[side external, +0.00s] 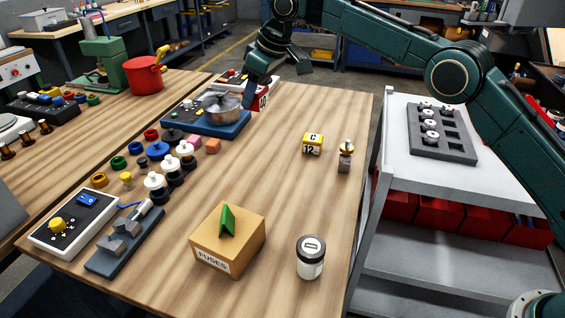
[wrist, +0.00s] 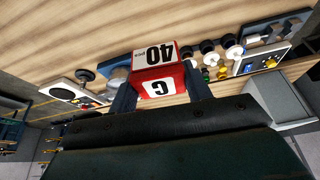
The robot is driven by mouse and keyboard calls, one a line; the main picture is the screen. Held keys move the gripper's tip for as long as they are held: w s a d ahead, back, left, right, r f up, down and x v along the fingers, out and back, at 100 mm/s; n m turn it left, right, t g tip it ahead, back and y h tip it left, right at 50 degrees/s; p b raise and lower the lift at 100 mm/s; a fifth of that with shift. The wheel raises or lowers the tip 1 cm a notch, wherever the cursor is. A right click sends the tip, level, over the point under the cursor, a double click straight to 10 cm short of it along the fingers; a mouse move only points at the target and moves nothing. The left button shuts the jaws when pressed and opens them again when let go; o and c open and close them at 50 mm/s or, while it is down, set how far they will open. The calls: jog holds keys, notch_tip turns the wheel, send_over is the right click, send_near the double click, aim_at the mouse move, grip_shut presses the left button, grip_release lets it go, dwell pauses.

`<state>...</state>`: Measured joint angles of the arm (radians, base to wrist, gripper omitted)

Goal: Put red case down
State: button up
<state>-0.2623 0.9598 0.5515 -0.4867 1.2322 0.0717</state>
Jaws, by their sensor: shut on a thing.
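The red case (side external: 262,100) is at the far end of the wooden table, just behind and right of the metal pot, partly hidden by my gripper. In the wrist view the red case (wrist: 176,72) has white labels reading "40" and what looks like "G". My gripper (side external: 258,92) points down with its fingers on both sides of the case. In the wrist view my gripper (wrist: 160,90) is shut on it. I cannot tell whether the case touches the table.
A metal pot (side external: 221,107) on a blue base (side external: 215,124) is close by. A grey cart (side external: 400,170) stands right.

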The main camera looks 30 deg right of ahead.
jog(key=s+f+n+g, duration=0.3)
jog(key=s+f+n, duration=0.2)
jog(key=s+n, duration=0.4)
jog(key=s+d+f+n+g, duration=0.1)
jog(key=s+f+n+g, duration=0.2)
jog(key=s+n, duration=0.7)
notch_tip(320, 180, down, 2)
jog(key=shift+s+d+f+g, duration=0.25)
jog(key=shift+s+g, duration=0.05)
jog(key=shift+s, duration=0.35)
jog(key=shift+f, duration=4)
jog(key=shift+f, duration=0.15)
jog(key=o, duration=1.1)
